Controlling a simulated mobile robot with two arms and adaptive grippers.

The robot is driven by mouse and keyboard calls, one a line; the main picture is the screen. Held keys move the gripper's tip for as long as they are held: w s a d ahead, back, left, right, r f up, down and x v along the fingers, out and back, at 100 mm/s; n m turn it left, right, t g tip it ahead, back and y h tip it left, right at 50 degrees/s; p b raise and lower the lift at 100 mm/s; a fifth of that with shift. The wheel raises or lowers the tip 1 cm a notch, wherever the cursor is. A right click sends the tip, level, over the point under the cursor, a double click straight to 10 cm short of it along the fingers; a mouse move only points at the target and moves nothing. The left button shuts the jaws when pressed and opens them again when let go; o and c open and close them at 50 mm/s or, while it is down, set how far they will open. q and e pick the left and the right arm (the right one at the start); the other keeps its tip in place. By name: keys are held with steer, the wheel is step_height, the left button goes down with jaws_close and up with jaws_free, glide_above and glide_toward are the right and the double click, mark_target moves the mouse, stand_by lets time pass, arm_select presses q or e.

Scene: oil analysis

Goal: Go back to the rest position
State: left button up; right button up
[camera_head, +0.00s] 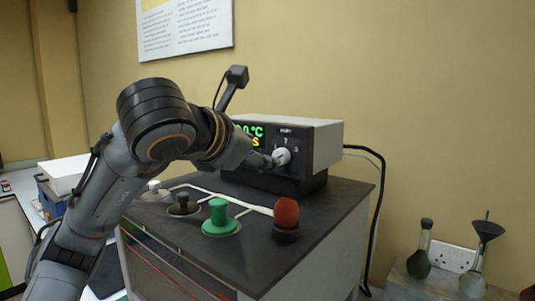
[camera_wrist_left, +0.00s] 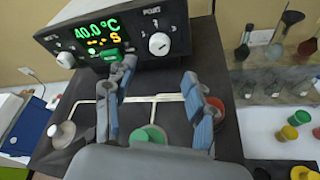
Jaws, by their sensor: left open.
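My left arm comes in from the left in the head view, and its gripper (camera_head: 262,161) is right by the white selector knob (camera_head: 281,157) on the front of the grey instrument (camera_head: 322,145). The left wrist view shows the left gripper (camera_wrist_left: 159,76) with its blue-padded fingers spread wide and nothing between them. In that view the knob (camera_wrist_left: 159,44) lies beyond the fingertips, apart from them. The display (camera_wrist_left: 96,36) reads 40.0 °C in green, with yellow characters below. In the head view the arm hides part of the display. My right gripper is in neither view.
The dark cabinet top (camera_head: 246,262) carries a red knob (camera_head: 287,212), a green knob (camera_head: 219,215), a black knob (camera_head: 183,204) and a white knob (camera_head: 154,187). Flasks (camera_head: 420,258) stand on the right. A cable (camera_head: 379,205) hangs behind the cabinet.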

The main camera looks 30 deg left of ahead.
arm_select(q)
steer(key=shift+v, duration=0.9)
